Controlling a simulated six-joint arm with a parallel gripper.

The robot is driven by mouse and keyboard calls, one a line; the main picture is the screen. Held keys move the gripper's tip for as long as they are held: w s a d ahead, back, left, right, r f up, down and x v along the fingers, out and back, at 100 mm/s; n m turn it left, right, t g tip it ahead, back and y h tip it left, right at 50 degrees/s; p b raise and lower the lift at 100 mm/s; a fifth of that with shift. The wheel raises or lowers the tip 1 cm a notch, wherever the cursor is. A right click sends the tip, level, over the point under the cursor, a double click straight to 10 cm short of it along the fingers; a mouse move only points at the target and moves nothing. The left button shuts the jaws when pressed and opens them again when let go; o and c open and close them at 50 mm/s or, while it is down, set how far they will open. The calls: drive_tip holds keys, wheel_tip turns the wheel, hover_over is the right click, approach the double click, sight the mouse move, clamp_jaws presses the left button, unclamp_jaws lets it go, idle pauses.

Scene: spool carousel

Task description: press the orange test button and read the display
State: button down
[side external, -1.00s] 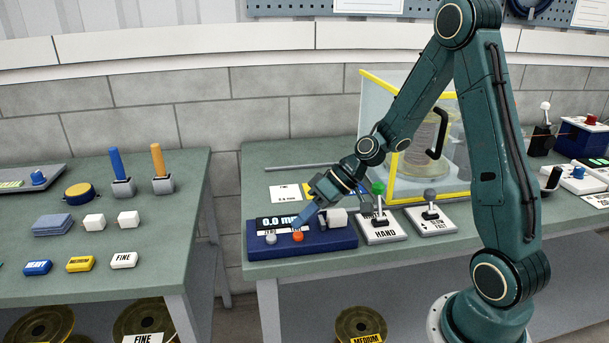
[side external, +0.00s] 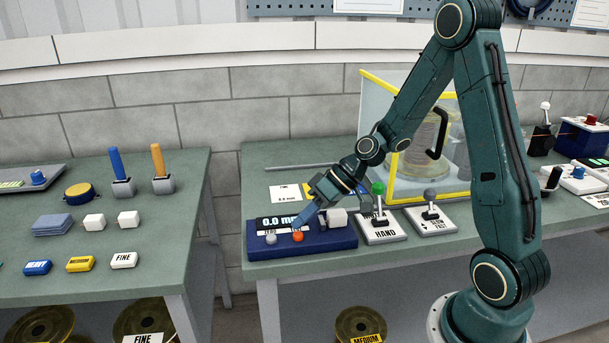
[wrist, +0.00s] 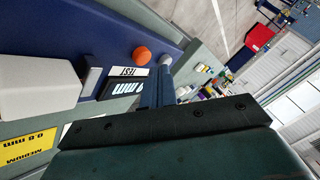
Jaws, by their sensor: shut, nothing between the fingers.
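The orange test button (side external: 298,236) sits on the front of a dark blue gauge box (side external: 335,238), beside a grey button (side external: 271,239). The display (side external: 275,223) reads 0.0 mm, its right end partly hidden by my gripper. My gripper (side external: 297,226) is shut and empty, its blue fingers pointing down just above and behind the orange button; a small gap seems to show. In the wrist view the orange button (wrist: 141,55) is clear of the fingers (wrist: 161,84), with the TEST label next to it.
A white block (side external: 337,217) stands on the box's right side. Right of it are a green-knobbed lever (side external: 379,200) labelled HAND and a grey-knobbed lever (side external: 430,203). A yellow-framed clear guard (side external: 395,150) stands behind. The left bench (side external: 60,190) is apart, across a gap.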

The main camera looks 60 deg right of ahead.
sight(303, 237)
drive_tip(key=shift+f, duration=0.95)
idle(1.1)
drive_tip(key=shift+r, duration=0.2)
idle(0.3)
drive_tip(key=shift+r, duration=0.75)
wheel_tip(303, 237, up, 5)
idle(0.8)
drive_tip(key=shift+s, duration=0.1)
idle(0.6)
